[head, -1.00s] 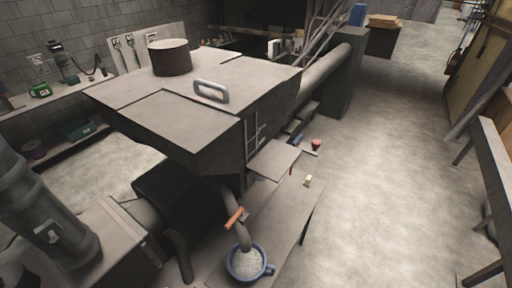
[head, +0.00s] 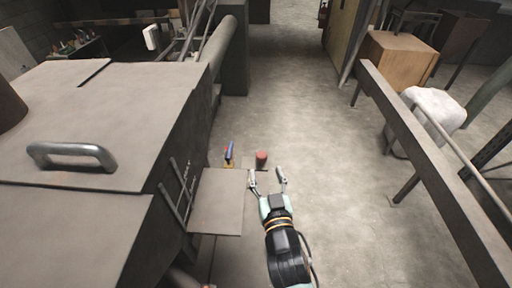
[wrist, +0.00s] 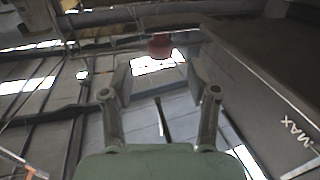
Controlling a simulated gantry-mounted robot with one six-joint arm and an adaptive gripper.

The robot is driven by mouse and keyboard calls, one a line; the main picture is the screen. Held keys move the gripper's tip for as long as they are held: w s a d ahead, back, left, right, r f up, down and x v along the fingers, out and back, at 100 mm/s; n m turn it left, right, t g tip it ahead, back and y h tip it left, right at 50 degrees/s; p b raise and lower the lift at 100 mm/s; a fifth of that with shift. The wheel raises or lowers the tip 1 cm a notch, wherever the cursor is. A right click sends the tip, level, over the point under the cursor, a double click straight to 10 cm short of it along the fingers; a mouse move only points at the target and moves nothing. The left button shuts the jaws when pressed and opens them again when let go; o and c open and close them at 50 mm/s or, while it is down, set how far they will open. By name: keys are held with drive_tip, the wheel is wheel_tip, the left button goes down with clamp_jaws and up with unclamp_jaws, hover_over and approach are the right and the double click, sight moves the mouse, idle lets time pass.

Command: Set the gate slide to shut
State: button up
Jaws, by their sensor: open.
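My gripper (head: 267,180) is open and empty, with its two fingers apart, to the right of the hopper's small grey shelf. It also shows in the wrist view (wrist: 160,75), fingers spread. A red cylinder (head: 261,159) shows just beyond the fingertips in the head view. A red thing (wrist: 160,45) shows past the fingers in the wrist view; nothing is between the fingertips. I cannot pick out the gate slide in either current view. The spout with an orange bar and the blue cup of white grains are out of view now.
The big grey hopper (head: 70,120) with a metal handle (head: 72,155) fills the left. The grey shelf (head: 216,203) juts from its side. A small blue, red and yellow item (head: 229,153) stands beyond it. A long beam (head: 430,165) stands at right. The floor between is clear.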

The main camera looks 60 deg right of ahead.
sight(263, 161)
drive_tip(key=p+x, duration=0.1)
drive_tip(key=x, duration=0.6)
drive_tip(key=shift+d+r+p, duration=0.1)
drive_tip(key=shift+p, duration=0.2)
drive_tip(key=shift+w, duration=0.1)
clamp_jaws()
